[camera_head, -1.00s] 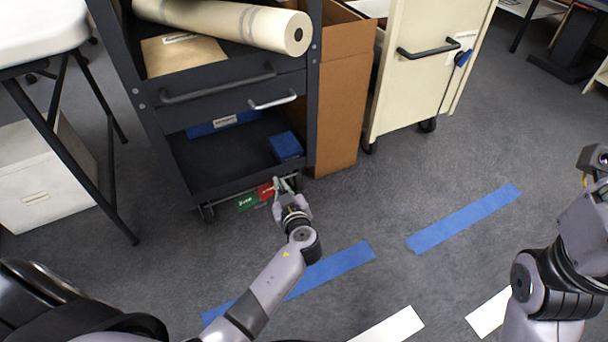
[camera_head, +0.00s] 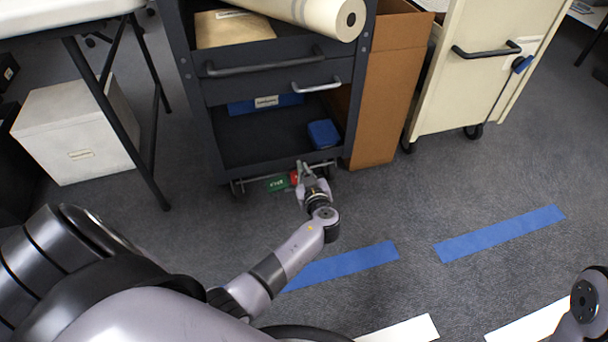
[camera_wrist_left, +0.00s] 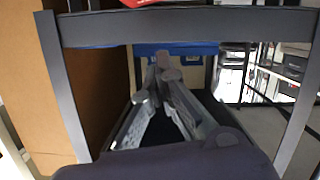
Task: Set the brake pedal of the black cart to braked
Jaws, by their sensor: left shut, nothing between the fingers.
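The black cart (camera_head: 265,84) stands ahead in the head view, with a roll and a flat parcel on top. Low on its front edge are a green plate (camera_head: 277,184) with pale lettering and a red plate (camera_head: 294,177) just right of it. My left gripper (camera_head: 303,168) is shut and empty at the red plate and hides part of it; I cannot tell if they touch. In the left wrist view the shut fingers (camera_wrist_left: 163,60) point into the cart's frame, and a bit of red shows at the top edge. My right gripper is out of view; only part of that arm shows.
A tall brown carton (camera_head: 385,90) and a cream cabinet (camera_head: 485,75) on casters stand right of the cart. A white table with dark legs and a white box (camera_head: 75,135) are at left. The floor with blue tape (camera_head: 500,234) is open in front.

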